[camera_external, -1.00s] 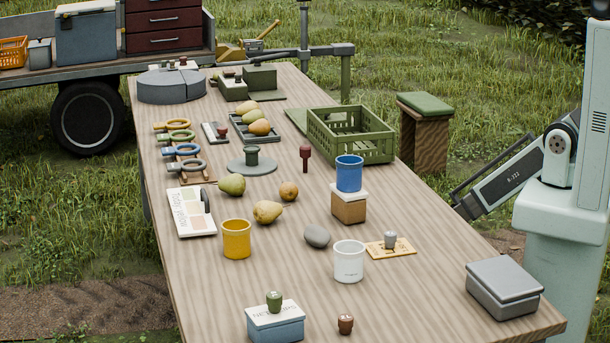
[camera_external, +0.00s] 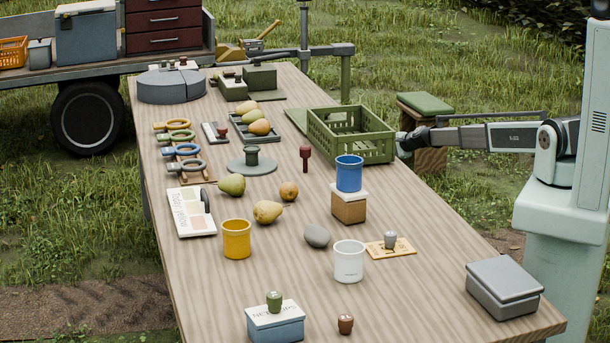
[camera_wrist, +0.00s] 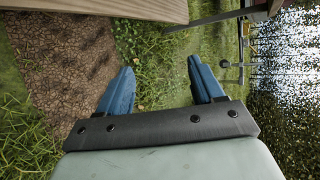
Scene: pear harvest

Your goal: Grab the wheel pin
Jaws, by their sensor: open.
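No part is clearly labelled as the wheel pin. A dark red peg (camera_external: 305,157) with a wide head stands upright on the table, left of the green crate; it may be the pin. Other small knobbed pieces are a brown one (camera_external: 345,323) on the table, a green one (camera_external: 274,300) on a blue-grey box and a grey one (camera_external: 390,239) on a yellow plate. My gripper (camera_external: 403,143) is beyond the table's right edge, beside the crate, apart from all of these. In the wrist view its blue fingers (camera_wrist: 160,68) are spread and empty, above grass and soil.
The green crate (camera_external: 350,150) stands between my gripper and the red peg. A blue cup (camera_external: 349,174) on a wooden block, a white cup (camera_external: 348,262), a yellow cup (camera_external: 236,240) and pears (camera_external: 268,212) crowd the table (camera_external: 420,290). A green-topped stool (camera_external: 425,104) stands behind my arm.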

